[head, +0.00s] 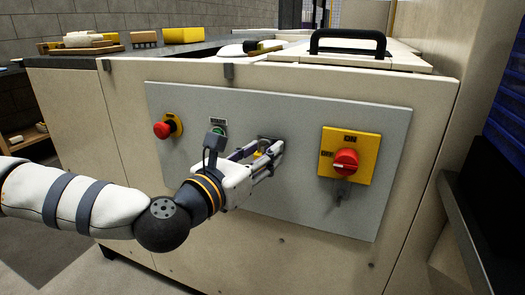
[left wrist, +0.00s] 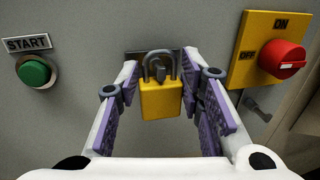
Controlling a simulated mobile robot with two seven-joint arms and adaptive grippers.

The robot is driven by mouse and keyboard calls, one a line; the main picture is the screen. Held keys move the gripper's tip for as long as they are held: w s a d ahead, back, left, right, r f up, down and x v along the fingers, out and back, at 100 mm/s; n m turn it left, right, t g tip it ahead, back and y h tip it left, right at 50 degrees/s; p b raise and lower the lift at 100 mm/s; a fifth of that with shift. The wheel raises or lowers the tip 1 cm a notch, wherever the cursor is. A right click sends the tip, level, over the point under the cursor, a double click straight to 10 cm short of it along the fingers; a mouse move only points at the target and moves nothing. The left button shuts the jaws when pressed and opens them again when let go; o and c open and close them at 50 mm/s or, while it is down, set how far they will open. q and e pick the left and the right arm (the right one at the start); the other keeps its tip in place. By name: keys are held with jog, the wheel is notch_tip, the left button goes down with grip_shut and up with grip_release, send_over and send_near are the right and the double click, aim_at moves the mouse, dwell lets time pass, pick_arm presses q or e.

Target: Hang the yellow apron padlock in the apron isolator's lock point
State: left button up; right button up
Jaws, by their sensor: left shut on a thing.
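The yellow padlock (left wrist: 161,100) is between the purple-padded fingers of my left gripper (left wrist: 160,98) in the left wrist view. It is upright, its grey shackle upward, in front of a dark plate with a small peg (left wrist: 160,70) on the grey panel. I cannot tell whether the shackle is still around that peg. In the head view my left gripper (head: 268,154) is at the panel, mostly hiding the padlock (head: 258,154). The isolator (head: 345,160), a yellow plate with a red knob, is to the right. A small grey fitting (left wrist: 257,109) sits below its plate.
A green START button (left wrist: 34,71) and a red stop button (head: 163,130) are left of the gripper on the panel (head: 300,110). A black handle (head: 348,38) and a brush (head: 262,46) are on top of the machine.

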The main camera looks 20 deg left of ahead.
pick_arm(q)
jog(key=shift+s, duration=0.75)
jog(key=shift+s, duration=0.25)
jog(key=shift+d+p+v, duration=0.2)
jog(key=shift+p+v, duration=0.1)
jog(key=shift+v, duration=0.7)
jog(key=o, duration=0.3)
jog(key=shift+c, duration=1)
